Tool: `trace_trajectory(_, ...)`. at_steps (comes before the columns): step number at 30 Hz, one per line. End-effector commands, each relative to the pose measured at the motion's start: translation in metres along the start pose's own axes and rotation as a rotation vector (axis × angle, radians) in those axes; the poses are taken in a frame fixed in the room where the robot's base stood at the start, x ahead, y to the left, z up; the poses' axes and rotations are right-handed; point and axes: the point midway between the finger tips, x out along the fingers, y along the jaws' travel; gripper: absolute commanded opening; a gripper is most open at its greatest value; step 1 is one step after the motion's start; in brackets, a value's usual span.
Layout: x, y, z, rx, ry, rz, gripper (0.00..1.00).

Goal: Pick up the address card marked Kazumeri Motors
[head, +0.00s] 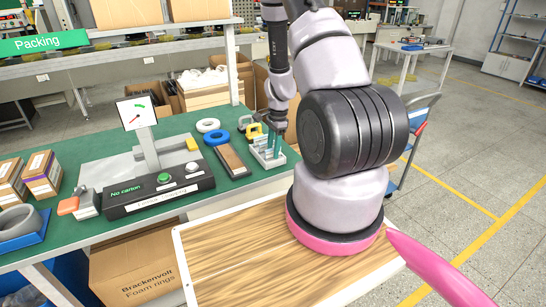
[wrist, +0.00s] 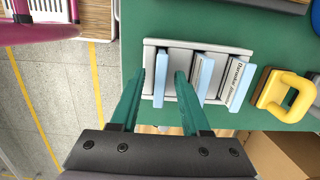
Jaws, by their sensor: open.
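A grey card rack (wrist: 150,44) stands at the edge of the green bench and holds three upright cards, seen from above in the wrist view. The right card (wrist: 238,82) shows printing that seems to begin "Durnako". I cannot read "Kazumeri Motors" on any card. My gripper (wrist: 159,75) is open, its teal fingertips on either side of the left card in the picture. Contact cannot be made out. In the head view my gripper (head: 271,143) is over the rack (head: 268,158).
Floor lies beyond the bench edge.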

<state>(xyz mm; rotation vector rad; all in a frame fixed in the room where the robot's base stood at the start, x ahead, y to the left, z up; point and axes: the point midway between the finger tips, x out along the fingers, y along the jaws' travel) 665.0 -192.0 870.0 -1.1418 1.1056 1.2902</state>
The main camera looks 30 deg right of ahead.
Motion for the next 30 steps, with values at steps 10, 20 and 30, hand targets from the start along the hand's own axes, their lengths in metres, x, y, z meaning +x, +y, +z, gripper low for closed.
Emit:
trace_trajectory(10, 0.005, 0.0, 0.0, -0.002, 0.001, -0.001, 0.27)
trace_trajectory(20, 0.005, 0.0, 0.0, -0.001, 0.0, -0.001, 0.0)
trace_trajectory(30, -0.03, -0.002, 0.005, -0.004, 0.002, -0.005, 0.0)
